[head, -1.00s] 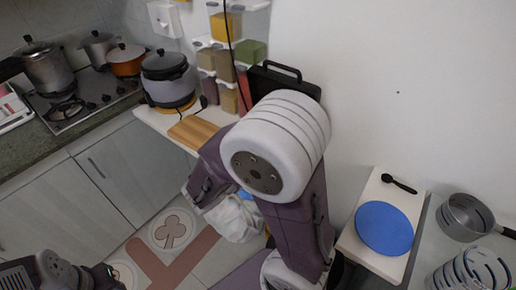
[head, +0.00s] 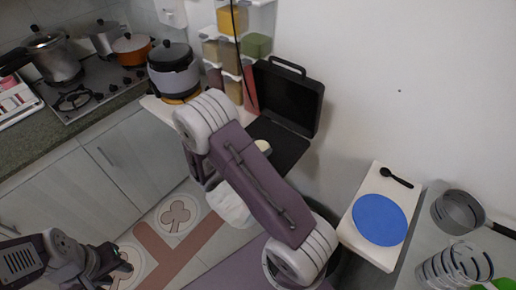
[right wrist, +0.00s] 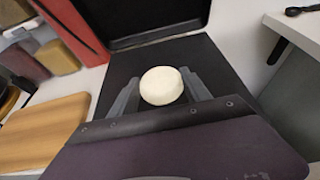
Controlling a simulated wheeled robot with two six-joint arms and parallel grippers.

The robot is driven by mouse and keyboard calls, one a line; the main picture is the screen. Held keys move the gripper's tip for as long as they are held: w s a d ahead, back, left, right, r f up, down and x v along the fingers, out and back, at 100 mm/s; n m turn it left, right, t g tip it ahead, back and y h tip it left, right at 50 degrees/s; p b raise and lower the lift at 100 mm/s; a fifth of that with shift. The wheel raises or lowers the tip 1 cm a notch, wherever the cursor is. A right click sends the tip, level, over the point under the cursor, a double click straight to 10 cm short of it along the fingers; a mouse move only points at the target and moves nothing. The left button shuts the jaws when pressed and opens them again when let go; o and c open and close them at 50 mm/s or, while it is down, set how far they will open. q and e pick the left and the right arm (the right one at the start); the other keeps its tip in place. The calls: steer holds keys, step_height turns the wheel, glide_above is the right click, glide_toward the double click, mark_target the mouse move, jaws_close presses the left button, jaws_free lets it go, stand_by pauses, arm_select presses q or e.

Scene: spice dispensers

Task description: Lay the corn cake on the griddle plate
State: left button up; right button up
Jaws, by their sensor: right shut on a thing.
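The corn cake (right wrist: 161,86) is a round, pale cream disc. It sits between the two fingers of my right gripper (right wrist: 160,80), which is shut on it, over the black griddle plate (right wrist: 215,65). I cannot tell whether the cake touches the plate. In the head view the cake (head: 262,146) shows just past my right arm, and the griddle plate (head: 284,150) is partly hidden by that arm. The griddle's lid (head: 290,98) stands open at the back. My left gripper (head: 108,264) is low at the left, away from these; its fingers are unclear.
A wooden board (right wrist: 40,130) lies left of the griddle. Spice dispensers (head: 232,50) hang on the wall behind, and a grey cooker (head: 174,72) stands to the left. A blue disc (head: 380,219) and a black spoon (head: 396,177) lie on a white board at the right.

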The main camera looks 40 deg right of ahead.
steer(key=shift+f, duration=0.2)
steer(key=o, duration=1.4)
